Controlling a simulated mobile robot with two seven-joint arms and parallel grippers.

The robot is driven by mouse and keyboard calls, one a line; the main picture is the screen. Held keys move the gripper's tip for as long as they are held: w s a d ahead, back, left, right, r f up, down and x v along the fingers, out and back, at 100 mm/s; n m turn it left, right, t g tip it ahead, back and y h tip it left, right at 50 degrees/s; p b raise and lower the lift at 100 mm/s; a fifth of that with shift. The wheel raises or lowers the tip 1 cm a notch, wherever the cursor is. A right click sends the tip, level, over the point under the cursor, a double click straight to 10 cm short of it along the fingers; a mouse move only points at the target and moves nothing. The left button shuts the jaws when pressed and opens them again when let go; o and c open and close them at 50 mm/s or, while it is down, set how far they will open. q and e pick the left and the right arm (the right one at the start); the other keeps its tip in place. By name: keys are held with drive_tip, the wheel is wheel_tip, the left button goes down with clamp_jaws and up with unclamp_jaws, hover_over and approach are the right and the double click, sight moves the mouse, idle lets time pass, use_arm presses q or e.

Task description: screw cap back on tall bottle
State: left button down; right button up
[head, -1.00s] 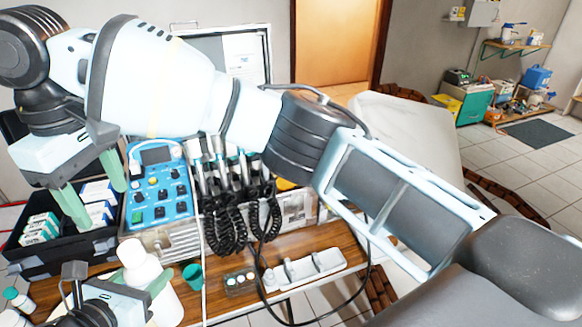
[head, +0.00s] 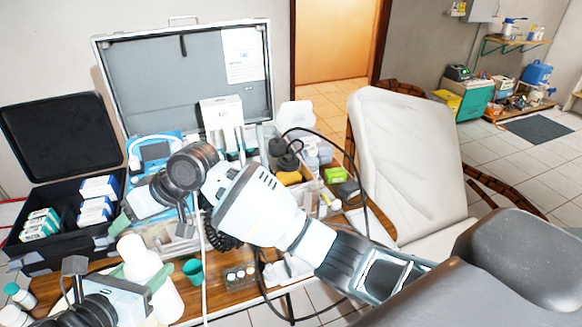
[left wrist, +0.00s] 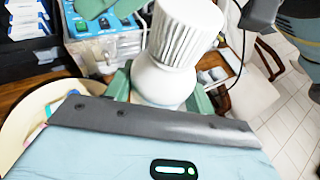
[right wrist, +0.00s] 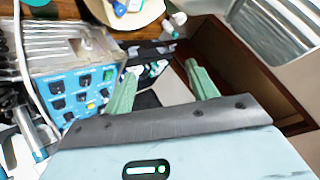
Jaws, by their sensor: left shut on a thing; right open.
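The tall white bottle (head: 168,305) stands at the front left of the table in the head view. My left gripper (head: 140,275) is shut on it near its upper part. In the left wrist view a white ribbed cap (left wrist: 186,32) sits on top of the bottle (left wrist: 163,85), between the green fingers. I cannot tell how tightly it is screwed. My right gripper (head: 121,224) is open behind and above the bottle. In the right wrist view its green fingers (right wrist: 163,85) are apart with nothing between them.
A black open case (head: 55,120) with boxes stands at the left. A blue control panel (right wrist: 82,92) is close to my right gripper. A teal cup (head: 193,271) stands right of the bottle, and small bottles (head: 20,296) stand left. A white chair (head: 410,160) is at the right.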

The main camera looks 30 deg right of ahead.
drive_tip(key=s+d+f+m+t+h, duration=0.2)
drive_tip(key=s+d+f+t, duration=0.15)
drive_tip(key=d+f, duration=0.6)
drive_tip(key=s+d+f+m+t+h, duration=0.1)
drive_tip(key=s+d+f+m+t, duration=0.3)
drive_tip(key=f, duration=1)
drive_tip(key=s+d+f+h, duration=0.1)
drive_tip(key=s+d+f, duration=0.2)
drive_tip(key=s, duration=0.5)
drive_tip(key=s+d+f+n+g+h, duration=0.1)
drive_tip(key=s+d+f, duration=0.2)
drive_tip(key=s+d, duration=0.2)
drive_tip(key=s+d+f+n+g+h, duration=0.1)
drive_tip(key=s+d+f+h, duration=0.1)
drive_tip(key=s, duration=1)
drive_tip(key=shift+d+f, duration=0.55)
drive_tip(key=shift+d, duration=0.65)
drive_tip(key=shift+s, duration=0.1)
